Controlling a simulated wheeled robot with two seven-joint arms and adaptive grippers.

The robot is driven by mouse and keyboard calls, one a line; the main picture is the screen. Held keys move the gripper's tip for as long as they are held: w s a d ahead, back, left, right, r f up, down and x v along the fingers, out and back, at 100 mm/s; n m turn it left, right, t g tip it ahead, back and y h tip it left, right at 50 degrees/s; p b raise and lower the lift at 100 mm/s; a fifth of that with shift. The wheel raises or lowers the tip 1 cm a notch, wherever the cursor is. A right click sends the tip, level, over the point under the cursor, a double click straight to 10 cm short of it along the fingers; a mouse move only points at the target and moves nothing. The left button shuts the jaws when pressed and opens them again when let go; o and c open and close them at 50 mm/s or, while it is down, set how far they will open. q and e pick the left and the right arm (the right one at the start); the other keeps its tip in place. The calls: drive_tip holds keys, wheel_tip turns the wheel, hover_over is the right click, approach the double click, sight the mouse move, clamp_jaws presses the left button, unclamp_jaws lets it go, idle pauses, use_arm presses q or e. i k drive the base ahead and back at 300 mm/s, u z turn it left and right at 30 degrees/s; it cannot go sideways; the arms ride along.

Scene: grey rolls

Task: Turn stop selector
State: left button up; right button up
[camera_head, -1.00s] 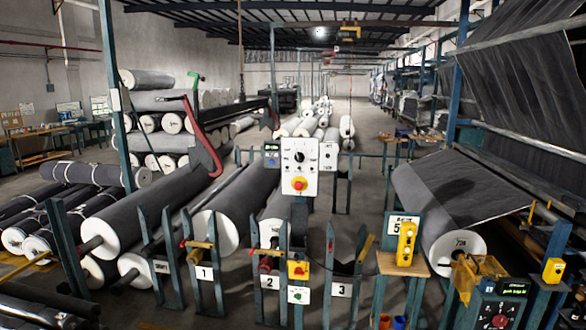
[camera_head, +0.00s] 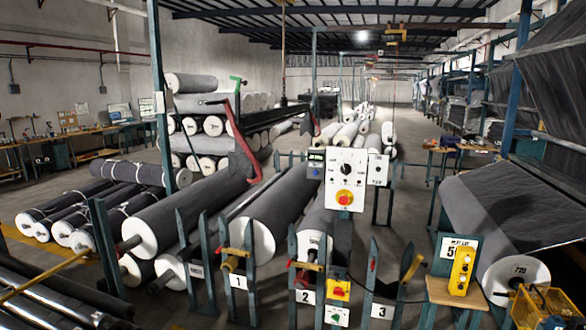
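A white control panel (camera_head: 345,180) stands upright on a post right of the picture's middle. It carries a red knob on a yellow plate (camera_head: 344,197) low down, a black rotary knob (camera_head: 346,169) above it, and small buttons along the top. A small box with a blue button and a display (camera_head: 316,163) is at its left side. A second yellow box with a red button (camera_head: 339,289) sits lower, above a small white plate with a green button (camera_head: 337,316). I cannot read which control is labelled stop. Neither of my grippers is in view.
Blue-green stands with number plates 1 (camera_head: 238,282), 2 (camera_head: 305,296) and 3 (camera_head: 382,311) line the front. Large grey rolls (camera_head: 272,210) lie behind them. A yellow pendant box (camera_head: 461,270) stands on a wooden-topped stand at right. Open floor shows behind the panel, right of centre.

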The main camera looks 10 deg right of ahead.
sight(345, 168)
drive_tip(key=u, duration=0.25)
drive_tip(key=i, duration=0.75)
drive_tip(key=z, duration=0.55)
drive_tip(key=i, duration=0.6)
drive_tip(key=z, duration=0.5)
